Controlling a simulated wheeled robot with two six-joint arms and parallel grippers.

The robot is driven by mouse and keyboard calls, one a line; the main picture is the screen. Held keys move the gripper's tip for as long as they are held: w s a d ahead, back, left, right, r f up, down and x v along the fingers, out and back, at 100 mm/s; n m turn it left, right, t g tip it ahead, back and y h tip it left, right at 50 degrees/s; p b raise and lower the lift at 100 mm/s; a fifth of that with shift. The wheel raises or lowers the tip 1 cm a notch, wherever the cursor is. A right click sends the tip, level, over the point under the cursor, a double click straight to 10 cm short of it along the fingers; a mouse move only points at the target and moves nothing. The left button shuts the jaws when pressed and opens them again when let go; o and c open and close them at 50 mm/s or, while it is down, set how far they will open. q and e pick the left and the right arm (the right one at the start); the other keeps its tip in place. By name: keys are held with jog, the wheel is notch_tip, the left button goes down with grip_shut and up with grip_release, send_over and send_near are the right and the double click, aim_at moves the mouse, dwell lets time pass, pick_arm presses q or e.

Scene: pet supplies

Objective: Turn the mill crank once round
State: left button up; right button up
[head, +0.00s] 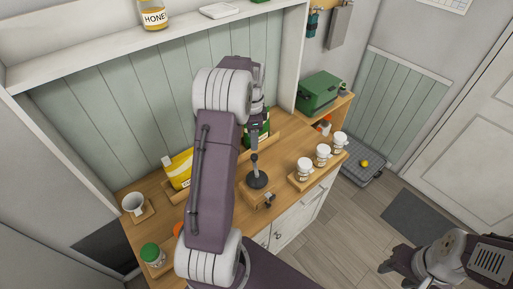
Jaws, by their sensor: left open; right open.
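The mill stands on the wooden counter, with a wooden base (249,192) and a dark round top (257,181). A dark upright part with a knob (254,157), seemingly the crank handle, rises above the top. My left gripper (257,142) points down just above this knob; its jaws are open, and I cannot tell whether it touches the knob. My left arm crosses the middle of the view and hides part of the counter left of the mill. My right gripper (392,262) is open, low at the right, over the floor and away from the counter.
Three white-lidded jars (322,156) stand on a wooden tray right of the mill. A yellow bag (179,168), a white mug (134,203) and a green-lidded jar (151,253) stand to the left. A green box (318,92) sits on a side shelf. The floor at right is mostly clear.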

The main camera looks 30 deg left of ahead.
aim_at(254, 156)
pick_arm(q)
jog(key=shift+w+f, duration=0.2)
jog(key=shift+f, duration=0.15)
jog(key=f+p, duration=0.1)
jog(key=f, duration=0.3)
jog(key=f+p, duration=0.2)
jog(key=f, duration=0.2)
jog(key=shift+s+d, duration=0.15)
jog(key=shift+s, duration=0.05)
jog(key=shift+w+f, duration=0.2)
jog(key=shift+f, duration=0.15)
jog(key=shift+s+d+r, duration=0.1)
jog(key=shift+c, duration=1)
grip_shut()
